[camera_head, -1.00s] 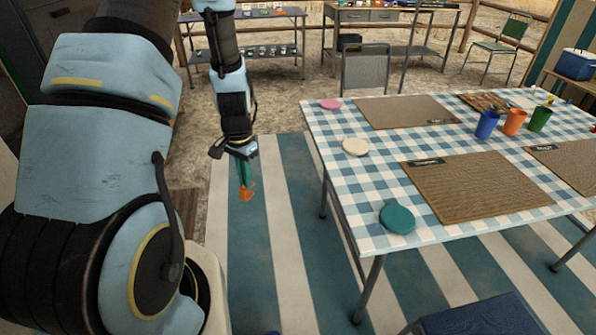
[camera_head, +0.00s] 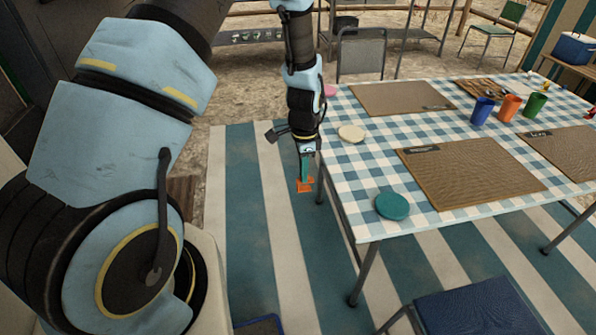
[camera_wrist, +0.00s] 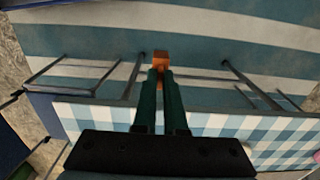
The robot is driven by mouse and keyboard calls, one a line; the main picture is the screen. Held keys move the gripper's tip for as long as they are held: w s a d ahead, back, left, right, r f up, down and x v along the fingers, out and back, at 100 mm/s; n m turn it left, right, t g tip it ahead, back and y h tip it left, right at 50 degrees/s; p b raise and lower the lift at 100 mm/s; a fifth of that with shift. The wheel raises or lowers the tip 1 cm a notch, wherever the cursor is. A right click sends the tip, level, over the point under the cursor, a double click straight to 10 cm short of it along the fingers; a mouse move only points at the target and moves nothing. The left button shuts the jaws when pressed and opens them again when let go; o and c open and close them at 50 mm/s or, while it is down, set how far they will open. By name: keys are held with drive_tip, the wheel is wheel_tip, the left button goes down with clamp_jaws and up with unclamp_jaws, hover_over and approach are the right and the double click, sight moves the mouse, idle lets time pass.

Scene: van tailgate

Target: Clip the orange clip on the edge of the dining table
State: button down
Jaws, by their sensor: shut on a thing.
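My gripper (camera_head: 304,178) is shut on the orange clip (camera_head: 305,185), which sticks out below the green fingertips. In the wrist view the orange clip (camera_wrist: 161,58) sits between the two green fingers. The dining table (camera_head: 365,225) has a blue and white checked top and stands to the right of my gripper. My gripper hangs just left of the table's left edge, and the clip looks lower than the tabletop. I cannot tell the exact gap. In the wrist view the checked table edge (camera_wrist: 265,128) lies behind the fingers.
A teal disc (camera_head: 392,205), a cream disc (camera_head: 351,133) and a pink disc (camera_head: 330,90) lie along the table's left side. Brown placemats (camera_head: 470,175) and several cups stand farther in. A blue chair (camera_head: 480,308) is at the front. The striped mat left of the table is clear.

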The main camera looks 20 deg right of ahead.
drive_tip(key=shift+s+d+f+b, duration=0.15)
drive_tip(key=shift+d+f, duration=0.1)
drive_tip(key=shift+d, duration=0.65)
drive_tip(key=shift+d+f+b, duration=0.15)
drive_tip(key=shift+d+f, duration=0.1)
drive_tip(key=shift+d, duration=0.6)
drive_tip(key=shift+s+d+f+b, duration=0.15)
drive_tip(key=shift+d+f, duration=0.1)
drive_tip(key=shift+d, duration=0.65)
drive_tip(key=shift+d, duration=0.25)
drive_tip(key=shift+s+d, duration=0.1)
drive_tip(key=shift+d, duration=0.55)
drive_tip(key=shift+d, duration=0.15)
drive_tip(key=shift+d, duration=0.35)
drive_tip(key=shift+s+d, duration=0.1)
drive_tip(key=shift+d, duration=0.4)
drive_tip(key=shift+d, duration=0.35)
